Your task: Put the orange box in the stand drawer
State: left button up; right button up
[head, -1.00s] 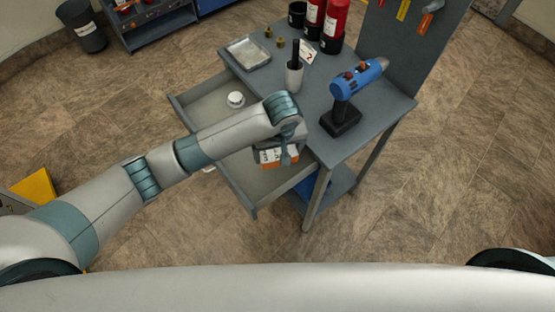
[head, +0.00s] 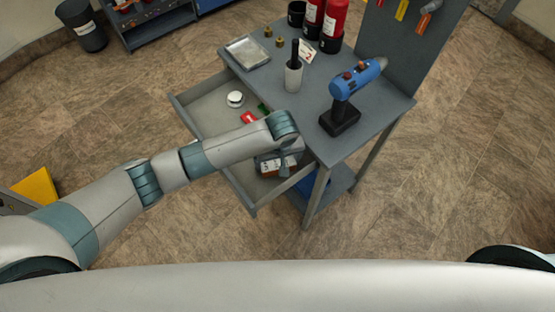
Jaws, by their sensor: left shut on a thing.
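The orange box (head: 270,168), with a pale label, shows partly beneath my left gripper (head: 284,163). The gripper is shut on the box and covers part of it. The box is low over or inside the near end of the open stand drawer (head: 252,200); I cannot tell whether it touches the drawer floor. The drawer is pulled out to the left of the grey stand (head: 370,118). My right gripper is out of view.
The drawer also holds a white round item (head: 235,98), a red item (head: 249,118) and a green item partly behind my arm. On the stand are a blue drill (head: 355,85), a cup (head: 293,75), a metal tray (head: 248,42) and red cylinders.

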pick_arm(q)
jog(key=shift+f, duration=0.1)
jog(key=o, duration=0.8)
jog(key=r, duration=0.4)
jog(key=s+r+b, duration=0.1)
jog(key=r, duration=0.7)
jog(key=shift+s+d, duration=0.25)
jog(key=shift+s, duration=0.15)
